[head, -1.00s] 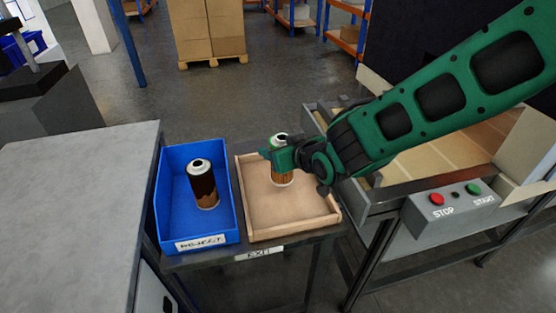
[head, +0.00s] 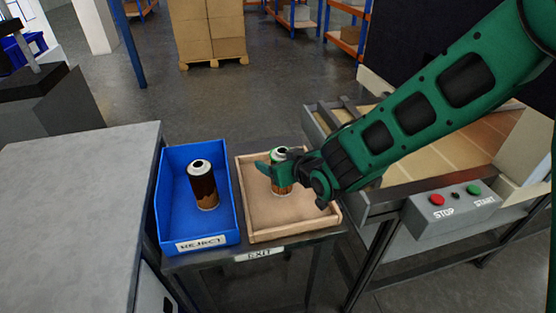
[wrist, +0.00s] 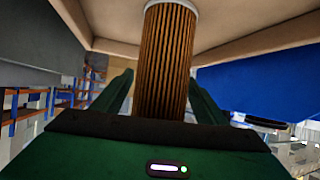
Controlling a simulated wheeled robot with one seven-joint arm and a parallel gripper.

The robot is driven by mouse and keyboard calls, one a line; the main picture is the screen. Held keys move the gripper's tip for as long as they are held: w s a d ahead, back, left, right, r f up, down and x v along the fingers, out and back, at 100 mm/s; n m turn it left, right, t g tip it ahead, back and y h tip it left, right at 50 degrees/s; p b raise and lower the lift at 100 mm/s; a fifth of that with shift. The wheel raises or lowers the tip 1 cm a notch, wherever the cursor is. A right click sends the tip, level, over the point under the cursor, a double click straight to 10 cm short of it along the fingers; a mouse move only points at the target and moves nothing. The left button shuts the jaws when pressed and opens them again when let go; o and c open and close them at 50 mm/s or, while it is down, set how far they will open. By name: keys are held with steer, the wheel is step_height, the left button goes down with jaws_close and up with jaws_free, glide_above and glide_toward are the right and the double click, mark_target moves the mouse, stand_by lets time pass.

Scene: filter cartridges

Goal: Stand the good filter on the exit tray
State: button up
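The good filter (head: 282,187), a pleated brown cylinder with a pale top and some green near it, is upright over the wooden exit tray (head: 295,235). Its base appears to be on the tray floor. My gripper (head: 273,170) is around its upper part, from the right. In the wrist view the filter (wrist: 166,60) is between the two green fingers (wrist: 160,90), with narrow gaps beside it, so the fingers look open. Its white end cap is at the top edge of that view, near the tray floor.
The blue reject bin (head: 167,232) stands left of the tray with a dark-stained filter (head: 203,187) upright in it. A conveyor with a stop/start panel (head: 455,208) is at the right, under my arm. A grey bench (head: 75,200) is at the left. The tray's front floor is clear.

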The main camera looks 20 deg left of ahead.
steer(key=shift+r, duration=0.15)
steer(key=v, duration=1.2)
steer(key=shift+d, duration=0.1)
